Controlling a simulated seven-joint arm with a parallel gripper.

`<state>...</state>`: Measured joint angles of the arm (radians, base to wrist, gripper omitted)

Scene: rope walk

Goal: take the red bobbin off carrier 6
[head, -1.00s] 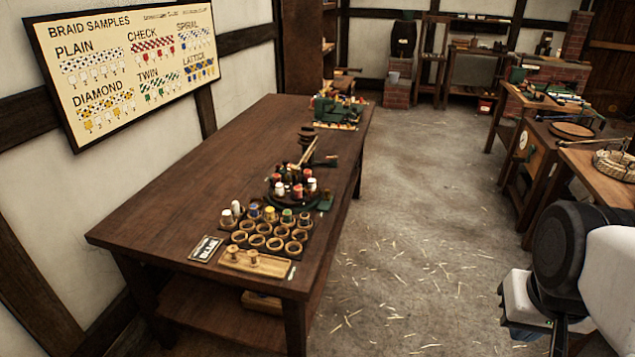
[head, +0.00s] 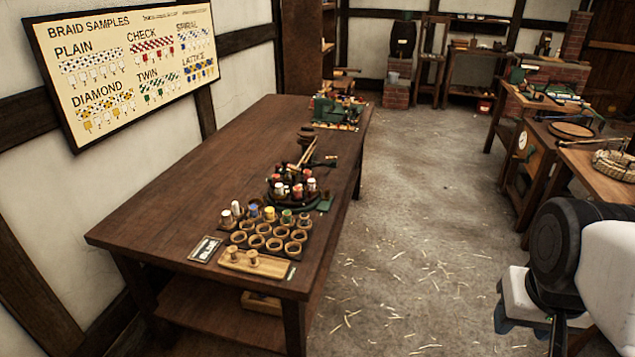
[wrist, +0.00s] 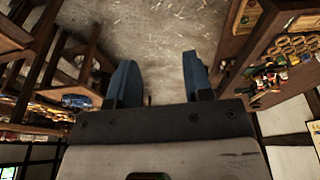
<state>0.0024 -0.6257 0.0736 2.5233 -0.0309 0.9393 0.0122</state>
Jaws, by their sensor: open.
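The braiding machine (head: 293,201) stands on the long wooden table in the head view, with a ring of small bobbins on its dark round base. Some bobbins in the ring look red (head: 311,184) and others white. The carrier numbers are too small to read, so I cannot tell which is carrier 6. My gripper is at the lower right of the head view, off the table and well apart from the machine. In the wrist view my gripper (wrist: 159,65) has its two blue fingers spread, with nothing between them and the floor beyond.
A rack of round holders (head: 267,232), some with bobbins, sits at the table's near end beside a wooden tray (head: 256,266) with two pegs. A green machine (head: 335,110) stands at the far end. The floor (head: 420,210) between table and right-hand benches is clear, with straw scraps.

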